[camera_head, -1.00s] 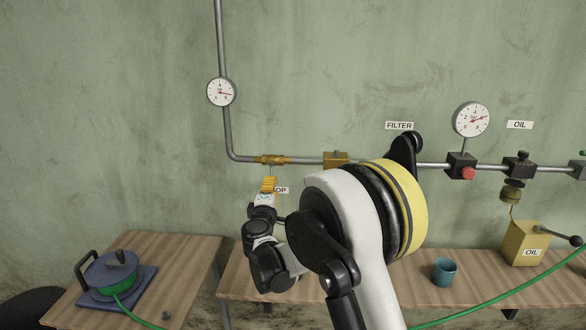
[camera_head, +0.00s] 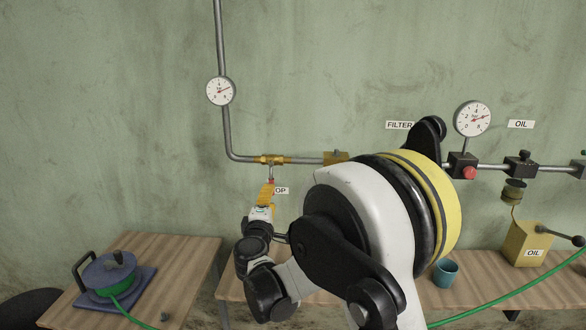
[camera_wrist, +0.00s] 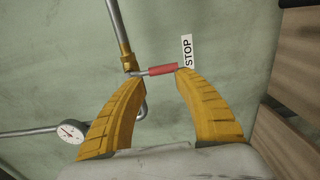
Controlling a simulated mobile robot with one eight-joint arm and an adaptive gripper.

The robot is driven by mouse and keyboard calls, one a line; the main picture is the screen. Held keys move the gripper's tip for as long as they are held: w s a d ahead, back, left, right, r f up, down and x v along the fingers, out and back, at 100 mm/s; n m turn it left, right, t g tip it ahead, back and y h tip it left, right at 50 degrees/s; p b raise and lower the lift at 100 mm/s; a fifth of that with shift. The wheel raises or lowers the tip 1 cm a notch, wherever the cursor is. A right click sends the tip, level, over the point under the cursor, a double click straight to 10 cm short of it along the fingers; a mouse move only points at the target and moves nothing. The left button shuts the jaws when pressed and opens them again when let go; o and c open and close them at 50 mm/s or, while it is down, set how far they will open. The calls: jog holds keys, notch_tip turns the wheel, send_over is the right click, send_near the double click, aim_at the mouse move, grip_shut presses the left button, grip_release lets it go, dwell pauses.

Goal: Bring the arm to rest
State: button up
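My gripper (camera_head: 270,184) has yellow fingers and points up toward the wall below the brass stop valve (camera_head: 272,160). In the wrist view my gripper (camera_wrist: 161,79) is open, with a clear gap between its fingers. The valve's red handle (camera_wrist: 162,70) shows just past the fingertips, near the STOP label (camera_wrist: 187,50). In the head view the red handle (camera_head: 271,180) hangs down from the valve, partly hidden by the fingers. I cannot tell whether a fingertip touches it. My arm is bent in front of the bench and holds nothing.
Dial gauges (camera_head: 221,91) and (camera_head: 472,119) sit on the wall piping. The bench carries a teal cup (camera_head: 445,271) and a yellow oil can (camera_head: 528,243). A green hose crosses at lower right.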

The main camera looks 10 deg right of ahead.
jog(key=shift+s, duration=0.1)
jog(key=s+d+r+m+g, duration=0.3)
jog(key=s+d+m+g, duration=0.4)
jog(key=s+d, duration=0.65)
jog(key=s+a+f+m+g+y, duration=0.1)
jog(key=s+a+f+m+y, duration=0.1)
jog(key=s, duration=0.6)
jog(key=s+a+f+m+g+y, duration=0.1)
jog(key=s+a+f+m, duration=0.1)
jog(key=s, duration=0.7)
jog(key=s+a+f+m+g+y, duration=0.1)
jog(key=s+a+f+m+y, duration=0.1)
jog(key=s, duration=0.7)
jog(key=shift+a+f+m+y, duration=0.15)
jog(key=shift+f+m+y, duration=0.15)
jog(key=shift+f+m, duration=0.45)
